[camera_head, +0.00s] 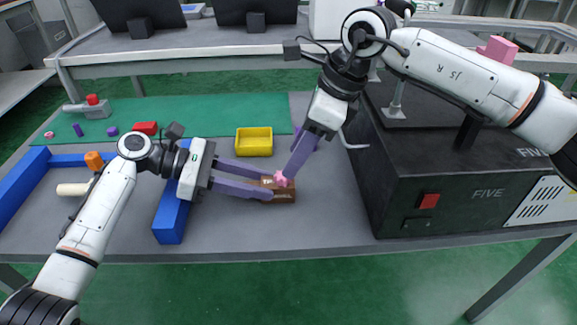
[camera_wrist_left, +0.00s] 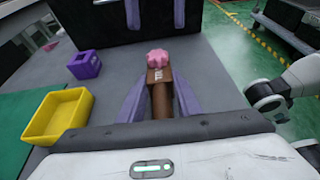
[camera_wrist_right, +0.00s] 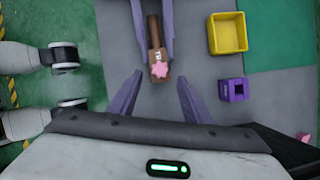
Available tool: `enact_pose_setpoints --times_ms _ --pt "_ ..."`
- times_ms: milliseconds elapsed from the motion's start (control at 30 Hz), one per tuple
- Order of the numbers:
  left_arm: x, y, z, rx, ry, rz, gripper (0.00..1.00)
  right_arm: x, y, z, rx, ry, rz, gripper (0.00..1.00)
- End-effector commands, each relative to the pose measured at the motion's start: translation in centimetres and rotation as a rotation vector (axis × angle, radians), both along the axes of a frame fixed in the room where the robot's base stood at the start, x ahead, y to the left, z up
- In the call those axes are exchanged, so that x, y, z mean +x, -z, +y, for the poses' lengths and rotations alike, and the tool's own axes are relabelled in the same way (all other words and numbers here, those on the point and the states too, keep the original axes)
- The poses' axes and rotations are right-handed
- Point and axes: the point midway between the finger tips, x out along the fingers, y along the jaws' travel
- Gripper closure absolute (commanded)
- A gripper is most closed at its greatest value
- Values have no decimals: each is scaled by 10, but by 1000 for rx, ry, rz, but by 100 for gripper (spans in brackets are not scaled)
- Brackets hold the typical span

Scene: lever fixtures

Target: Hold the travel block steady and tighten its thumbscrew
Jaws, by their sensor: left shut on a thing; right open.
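The travel block is a brown block (camera_head: 283,197) on the grey table in the head view, with a pink lobed thumbscrew (camera_head: 281,180) at its end. The left wrist view shows the block (camera_wrist_left: 161,77) and thumbscrew (camera_wrist_left: 158,58) straight ahead. My left gripper (camera_head: 269,188) is shut on the block, one finger along each side. My right gripper (camera_head: 289,173) is open and points down at the thumbscrew. In the right wrist view, the thumbscrew (camera_wrist_right: 160,71) appears between its spread fingertips (camera_wrist_right: 159,77); contact cannot be told.
A yellow bin (camera_head: 254,153) and a purple block with a hole (camera_wrist_right: 231,90) stand nearby. A large black box (camera_head: 440,180) with a red button rises at the right. A blue rail (camera_head: 171,216) lies under my left wrist. The front table strip is clear.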

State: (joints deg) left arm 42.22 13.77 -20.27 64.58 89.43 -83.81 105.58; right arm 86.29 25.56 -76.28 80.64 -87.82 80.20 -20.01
Motion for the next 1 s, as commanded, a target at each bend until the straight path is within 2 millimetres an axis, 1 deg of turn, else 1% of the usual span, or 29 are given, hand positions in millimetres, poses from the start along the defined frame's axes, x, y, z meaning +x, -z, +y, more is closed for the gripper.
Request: enact_pose_setpoints --times_ms 33,100,233,400,633,667,700,900,1000 --pt "0 1 0 1 0 0 96 1 10 4 -2 -1 3 56" --pt "0 1 0 1 0 0 96 2 20 8 0 -1 2 56" --pt "0 1 0 1 0 0 96 4 34 13 -1 0 1 56" --pt "0 1 0 1 0 0 96 5 42 16 0 -1 0 56" --pt "0 1 0 1 0 0 96 5 42 17 1 -1 -1 56" --pt "0 1 0 1 0 0 96 5 42 17 1 -1 -1 57" --pt "0 1 0 1 0 0 96 5 42 17 1 -1 -1 64" --pt "0 1 0 1 0 0 96 5 42 17 1 0 1 97" --pt "0 1 0 1 0 0 96 5 42 17 1 1 0 97"
